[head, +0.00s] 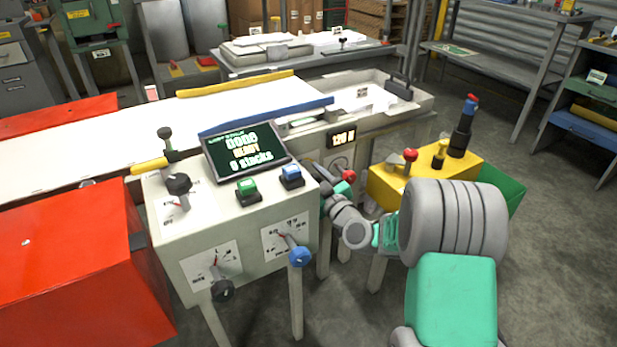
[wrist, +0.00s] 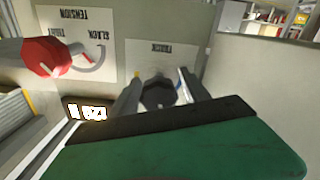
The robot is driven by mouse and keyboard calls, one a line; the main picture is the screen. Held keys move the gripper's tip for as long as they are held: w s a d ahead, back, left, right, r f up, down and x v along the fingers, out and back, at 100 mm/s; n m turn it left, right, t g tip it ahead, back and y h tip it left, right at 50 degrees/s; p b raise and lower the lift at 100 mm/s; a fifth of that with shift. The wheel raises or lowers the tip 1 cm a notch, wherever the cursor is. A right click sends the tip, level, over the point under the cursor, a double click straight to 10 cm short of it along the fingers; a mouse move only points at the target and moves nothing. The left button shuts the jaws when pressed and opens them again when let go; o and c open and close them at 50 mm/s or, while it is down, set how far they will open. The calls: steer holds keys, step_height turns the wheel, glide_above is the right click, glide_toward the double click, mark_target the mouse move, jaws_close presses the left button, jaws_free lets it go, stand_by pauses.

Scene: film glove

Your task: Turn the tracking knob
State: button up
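The tracking knob (wrist: 158,92) is a dark round knob on a pale plate labelled TRACK in the wrist view, where the lettering appears upside down. My gripper (wrist: 160,76) has one grey finger on each side of this knob. The fingers are apart, and a narrow gap seems to show beside the knob; contact cannot be made out. In the head view my gripper (head: 323,190) is at the right side of the pale control cabinet, and the tracking knob is hidden there.
A red tension knob (wrist: 48,57) sits beside the track plate; it also shows in the head view (head: 348,176). A lit readout (head: 343,136) is above. The control cabinet (head: 225,225) stands left, a yellow control box (head: 395,187) right. Open floor lies to the right.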

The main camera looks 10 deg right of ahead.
steer(key=shift+o, duration=0.3)
steer(key=v, duration=0.7)
steer(key=shift+s, duration=0.35)
steer(key=shift+d+r, duration=0.1)
